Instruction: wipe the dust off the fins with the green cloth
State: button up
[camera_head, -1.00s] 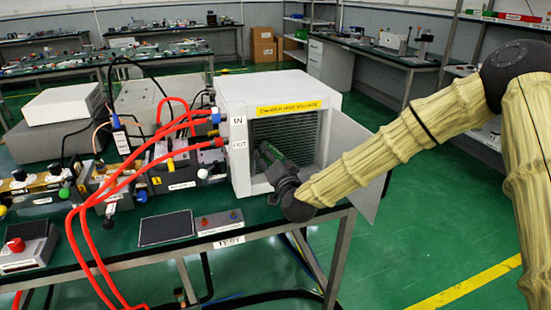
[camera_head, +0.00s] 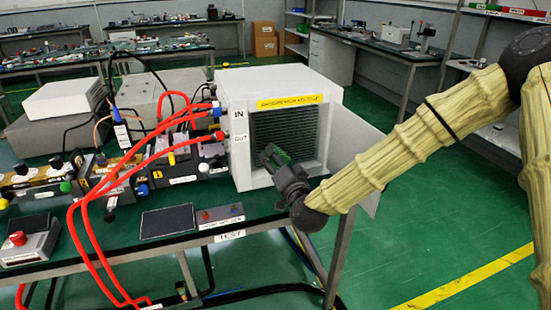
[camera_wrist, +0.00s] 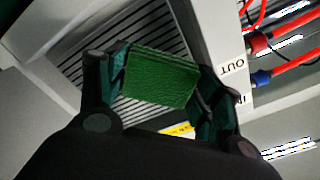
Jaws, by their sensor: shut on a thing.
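The fins (camera_head: 285,130) are a dark slatted panel set in the front of a white box (camera_head: 235,95) with a yellow label above. In the wrist view the fins (camera_wrist: 185,35) run behind the cloth as dark diagonal lines. My gripper (camera_head: 268,157) is in front of the lower left part of the fins. It is shut on the green cloth (camera_wrist: 160,78), a folded pad held between its two fingers. Whether the cloth touches the fins cannot be told. The pad hides part of the fins, and I cannot make out dust on them.
An open door panel (camera_head: 358,150) stands out at the box's right. Red hoses (camera_head: 165,137) run into the box's left side beside the IN and OUT labels. A black pad (camera_head: 167,221) and a small switch box (camera_head: 220,214) lie on the bench in front.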

jog(key=shift+s+d, duration=0.15)
jog(key=shift+s, duration=0.2)
jog(key=shift+v, duration=1.5)
jog(key=shift+f, duration=0.1)
